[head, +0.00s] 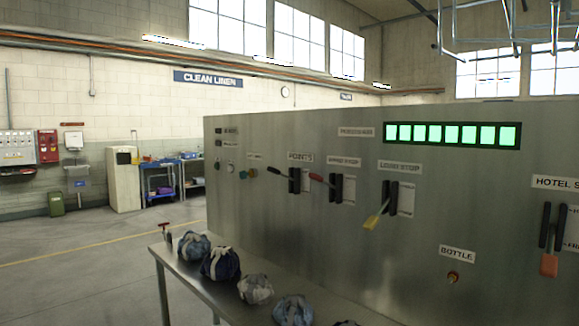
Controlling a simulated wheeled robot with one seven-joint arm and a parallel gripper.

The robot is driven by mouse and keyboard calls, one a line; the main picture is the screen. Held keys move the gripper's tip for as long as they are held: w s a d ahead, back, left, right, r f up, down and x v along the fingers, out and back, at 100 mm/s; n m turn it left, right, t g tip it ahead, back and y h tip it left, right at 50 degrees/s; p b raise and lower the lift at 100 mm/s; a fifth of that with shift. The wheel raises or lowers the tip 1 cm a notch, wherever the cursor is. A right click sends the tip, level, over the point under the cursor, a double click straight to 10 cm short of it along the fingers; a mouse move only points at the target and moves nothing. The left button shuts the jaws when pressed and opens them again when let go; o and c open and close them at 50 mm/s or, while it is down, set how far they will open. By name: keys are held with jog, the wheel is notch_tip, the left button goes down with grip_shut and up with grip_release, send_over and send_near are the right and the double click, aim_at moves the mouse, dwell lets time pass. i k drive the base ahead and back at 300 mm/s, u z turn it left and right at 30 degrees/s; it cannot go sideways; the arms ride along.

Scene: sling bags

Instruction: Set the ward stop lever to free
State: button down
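A grey metal control panel (470,230) fills the right half of the head view, with several levers. The lever with the red handle (316,177) comes out of a dark slotted bracket under a small label (343,161) that seems to read "WARD STOP". Its handle points to the left and slightly up. A white plate (349,190) beside the bracket is too small to read, so I cannot tell which setting the lever stands at. My gripper is not in view.
To the left is a lever labelled POINTS (300,156). To the right are a yellow-handled lever (372,220) and an orange-handled lever (549,265), both hanging down. A metal table (182,275) with several cloth bundles (220,264) stands before the panel. Open floor lies left.

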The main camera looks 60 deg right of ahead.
aim_at(317, 179)
jog(key=z, duration=0.35)
jog(key=i, duration=0.85)
jog(key=z, duration=0.95)
jog(key=i, duration=0.45)
jog(key=z, duration=0.35)
